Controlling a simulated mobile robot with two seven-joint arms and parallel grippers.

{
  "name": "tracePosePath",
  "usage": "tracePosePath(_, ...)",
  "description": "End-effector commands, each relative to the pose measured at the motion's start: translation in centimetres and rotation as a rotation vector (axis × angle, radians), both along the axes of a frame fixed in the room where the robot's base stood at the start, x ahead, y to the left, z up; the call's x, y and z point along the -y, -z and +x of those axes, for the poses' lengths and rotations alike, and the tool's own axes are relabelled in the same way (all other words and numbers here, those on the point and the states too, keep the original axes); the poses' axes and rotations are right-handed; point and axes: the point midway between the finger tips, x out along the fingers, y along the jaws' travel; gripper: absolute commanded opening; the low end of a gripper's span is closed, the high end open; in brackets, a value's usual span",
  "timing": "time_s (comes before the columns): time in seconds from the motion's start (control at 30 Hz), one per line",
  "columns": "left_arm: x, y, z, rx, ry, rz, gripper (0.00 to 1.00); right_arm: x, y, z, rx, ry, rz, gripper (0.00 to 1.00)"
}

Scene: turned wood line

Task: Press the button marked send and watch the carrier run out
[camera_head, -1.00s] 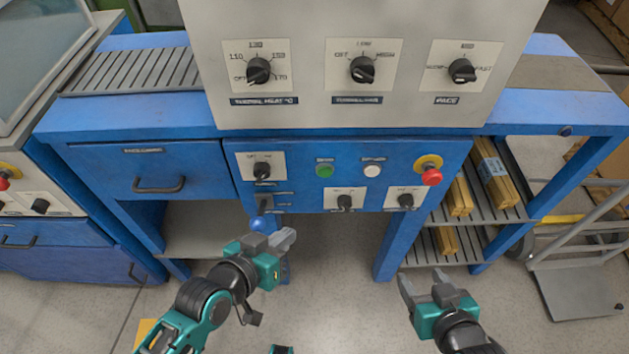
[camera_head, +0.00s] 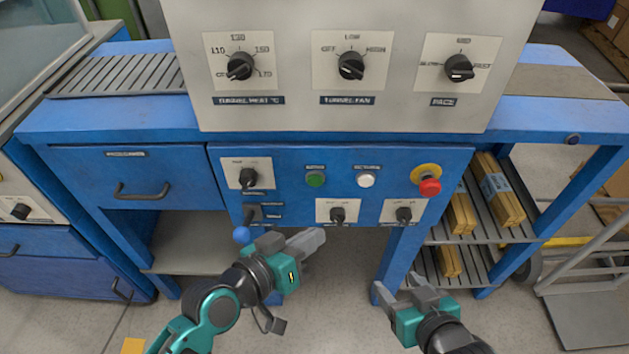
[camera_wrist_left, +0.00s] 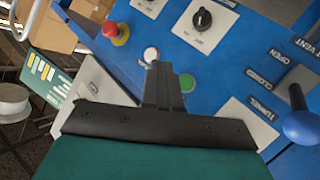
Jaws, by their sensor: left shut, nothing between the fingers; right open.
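A green button (camera_head: 316,179) and a white button (camera_head: 366,180) sit side by side on the blue control panel (camera_head: 290,165). Their small labels are too blurred to read, so I cannot tell which says send. My left gripper (camera_head: 318,238) is shut and empty, below and in front of the panel, apart from the buttons. In the left wrist view its fingers (camera_wrist_left: 162,82) point toward the panel, between the white button (camera_wrist_left: 151,54) and the partly covered green button (camera_wrist_left: 187,83). My right gripper (camera_head: 398,288) is open and empty, lower right. No carrier is recognisable.
A red emergency knob (camera_head: 429,186) stands out at the panel's right. A lever with a blue ball (camera_head: 241,235) juts out beside my left gripper. Black selector knobs (camera_head: 338,214) lie below the buttons. Shelves with wooden pieces (camera_head: 497,195) are at right.

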Motion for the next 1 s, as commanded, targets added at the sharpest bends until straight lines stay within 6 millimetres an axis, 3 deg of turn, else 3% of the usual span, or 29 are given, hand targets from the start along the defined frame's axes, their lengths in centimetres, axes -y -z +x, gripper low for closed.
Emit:
tracePosePath(0.6,0.0,0.1,7.3,0.001,-0.001,0.001,0.00,-0.3,2.2,-0.1,-0.009,0.000,0.010,0.63)
tracePosePath(1.0,0.0,0.0,8.7,-0.001,0.000,-0.001,0.00,-0.2,2.3,0.2,0.000,-0.004,0.004,0.63)
